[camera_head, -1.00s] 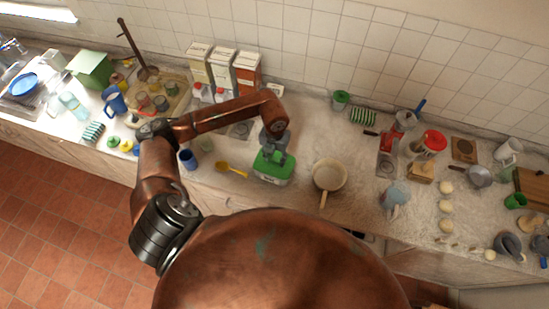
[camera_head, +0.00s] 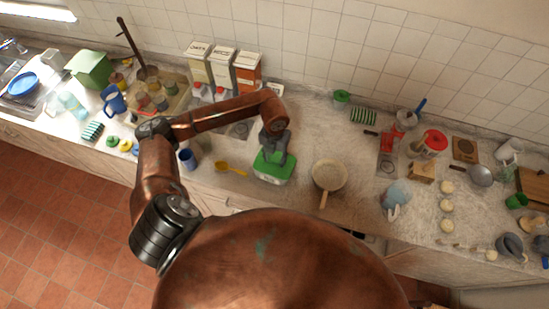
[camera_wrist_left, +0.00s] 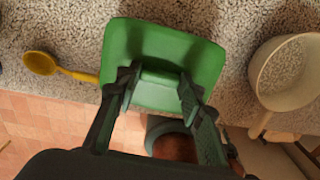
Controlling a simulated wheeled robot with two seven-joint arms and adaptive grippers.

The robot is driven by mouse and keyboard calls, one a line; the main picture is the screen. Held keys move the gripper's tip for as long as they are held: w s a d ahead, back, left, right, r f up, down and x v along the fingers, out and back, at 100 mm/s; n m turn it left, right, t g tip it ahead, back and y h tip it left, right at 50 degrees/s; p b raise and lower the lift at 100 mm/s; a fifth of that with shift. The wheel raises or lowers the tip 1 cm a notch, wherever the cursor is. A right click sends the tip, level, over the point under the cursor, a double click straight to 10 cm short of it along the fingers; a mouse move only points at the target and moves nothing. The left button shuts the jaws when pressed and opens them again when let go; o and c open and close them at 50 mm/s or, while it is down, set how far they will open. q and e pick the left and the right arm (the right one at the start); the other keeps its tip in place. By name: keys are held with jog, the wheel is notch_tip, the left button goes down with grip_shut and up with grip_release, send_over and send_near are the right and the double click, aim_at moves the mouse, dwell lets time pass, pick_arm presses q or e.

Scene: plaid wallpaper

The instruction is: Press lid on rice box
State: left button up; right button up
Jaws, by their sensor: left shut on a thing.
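The green lid (camera_head: 284,172) sits on top of the pale rice box (camera_head: 268,181) near the counter's front edge. In the left wrist view the lid (camera_wrist_left: 178,45) fills the upper middle and hides most of the box. My left gripper (camera_head: 272,157) is directly over the lid, pointing down. In the left wrist view the fingers of my left gripper (camera_wrist_left: 157,82) are shut on the raised green part in the lid's middle. I cannot tell whether the lid is fully seated. My right gripper is not in view.
A cream pan (camera_head: 329,174) stands just right of the box, handle toward the front. A yellow scoop (camera_head: 231,168) and a blue cup (camera_head: 188,159) lie to the left. Tall cartons (camera_head: 222,67) stand behind, at the wall.

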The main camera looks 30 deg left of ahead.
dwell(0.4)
pick_arm(q)
jog(key=shift+f+b, duration=0.25)
jog(key=shift+b, duration=0.25)
dwell(0.7)
dwell(0.3)
jog(key=o, duration=1.2)
jog(key=shift+o, duration=0.2)
jog(key=o, duration=0.4)
jog(key=shift+r, duration=0.15)
